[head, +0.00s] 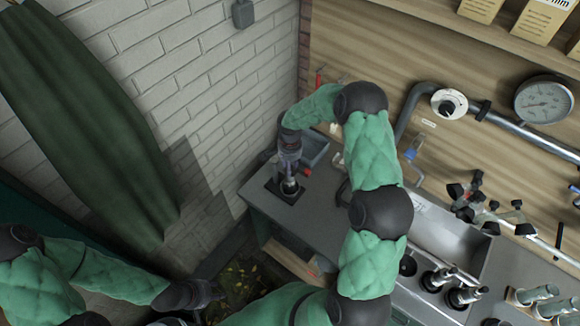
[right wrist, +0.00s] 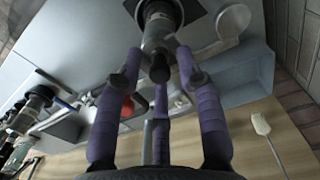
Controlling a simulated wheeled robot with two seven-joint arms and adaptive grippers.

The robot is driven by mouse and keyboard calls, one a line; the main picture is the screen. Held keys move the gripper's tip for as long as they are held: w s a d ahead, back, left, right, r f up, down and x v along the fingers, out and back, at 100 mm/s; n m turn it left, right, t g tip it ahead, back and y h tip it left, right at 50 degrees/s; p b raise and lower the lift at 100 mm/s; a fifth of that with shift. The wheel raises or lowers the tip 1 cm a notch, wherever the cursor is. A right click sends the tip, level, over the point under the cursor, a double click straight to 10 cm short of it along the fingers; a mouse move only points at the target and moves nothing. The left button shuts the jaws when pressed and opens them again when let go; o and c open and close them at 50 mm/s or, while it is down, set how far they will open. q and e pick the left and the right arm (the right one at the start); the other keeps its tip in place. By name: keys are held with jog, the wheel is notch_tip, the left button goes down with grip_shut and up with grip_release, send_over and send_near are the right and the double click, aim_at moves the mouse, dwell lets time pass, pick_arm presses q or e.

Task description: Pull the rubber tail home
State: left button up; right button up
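A grey metal cylinder (right wrist: 160,22) stands on a dark square pad (head: 269,188) at the left end of the grey bench; its top shows small in the head view (head: 289,186). My right gripper (head: 289,166) is right above it, pointing down. In the right wrist view its purple fingers (right wrist: 158,66) are spread around the cylinder's near end, where a dark stub shows. I cannot tell whether they touch it, and I cannot make out the rubber tail for sure. My left gripper (head: 207,292) is low at the left, away from the bench; its fingers are unclear.
A grey tray (head: 314,149) sits behind the pad. A sink (head: 440,236), metal fittings (head: 438,278) and a pipe with a gauge (head: 543,100) are to the right. A brick wall and a green hanging cover (head: 85,130) are at left. The bench front is clear.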

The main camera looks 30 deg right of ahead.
grip_shut()
jog(key=shift+r, duration=0.85)
dwell(0.5)
jog(key=shift+o, duration=0.6)
grip_release()
jog(key=shift+r+p, duration=1.35)
jog(key=shift+r, duration=2.1)
